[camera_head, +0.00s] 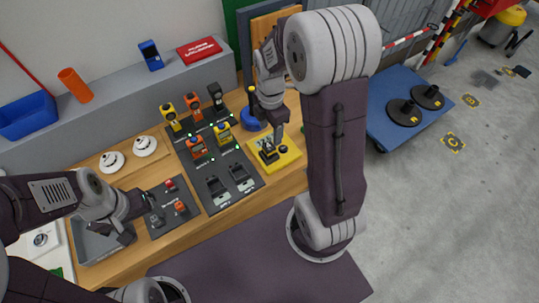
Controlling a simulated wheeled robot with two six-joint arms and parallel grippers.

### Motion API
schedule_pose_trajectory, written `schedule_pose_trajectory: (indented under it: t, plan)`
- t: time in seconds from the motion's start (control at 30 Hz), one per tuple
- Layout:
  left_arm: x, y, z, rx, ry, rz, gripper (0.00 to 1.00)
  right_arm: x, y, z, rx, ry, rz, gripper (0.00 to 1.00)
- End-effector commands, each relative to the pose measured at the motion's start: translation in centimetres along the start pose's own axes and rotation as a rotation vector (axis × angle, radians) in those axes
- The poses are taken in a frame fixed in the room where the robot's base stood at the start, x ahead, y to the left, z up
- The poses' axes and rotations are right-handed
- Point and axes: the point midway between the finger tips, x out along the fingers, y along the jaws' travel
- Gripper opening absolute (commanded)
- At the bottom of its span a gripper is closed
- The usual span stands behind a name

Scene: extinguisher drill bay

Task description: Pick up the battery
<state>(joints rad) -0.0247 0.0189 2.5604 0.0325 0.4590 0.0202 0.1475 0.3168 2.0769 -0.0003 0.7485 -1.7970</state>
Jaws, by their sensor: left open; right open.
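No object can be told for certain as the battery at this size. A dark blocky item (268,154) lies on a yellow pad (289,160) at the bench's right end; it could be the battery. A dark charging board (213,204) in the middle holds several yellow, orange and black handheld units, and two dark blocks (217,187) (240,174) in its front row. My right gripper (277,135) is open, pointing down over the yellow pad, close to the dark item; contact cannot be told. My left gripper (128,233) is open over a grey bin at the bench's left.
A small dark panel with red knobs (180,207) is right of my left gripper. Two white round detectors (144,145) sit behind it. A grey ledge (115,113) carries a blue bin (28,116) and an orange cylinder (75,85). A blue cart (388,133) stands right.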

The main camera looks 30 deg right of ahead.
Motion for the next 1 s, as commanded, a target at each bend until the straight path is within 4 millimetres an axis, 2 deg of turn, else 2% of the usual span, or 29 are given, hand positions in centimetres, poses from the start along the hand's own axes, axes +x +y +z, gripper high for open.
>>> schedule_pose_trajectory:
  t: [0.23,0.47,0.7,0.97,1.0]
  plan:
    - [-0.3,0.0,0.0,0.0,0.0,0.0,0.72,3.3,-0.1,-0.1,0.0,0.001,-0.004,0.58]
    - [-0.5,0.0,-0.1,0.0,0.0,0.0,0.72,4.6,-0.2,-0.3,0.0,0.001,-0.004,0.58]
    - [-0.9,0.0,-0.1,0.0,0.0,0.0,0.72,8.6,-0.3,-0.7,0.001,0.001,-0.004,0.58]
    - [-0.8,0.0,-0.1,0.0,0.0,0.0,0.72,9.0,-0.2,-0.7,0.001,0.0,0.001,0.58]
    - [-0.8,0.0,-0.1,0.0,0.0,0.0,0.72,9.0,-0.2,-0.7,0.001,0.0,0.001,0.47]
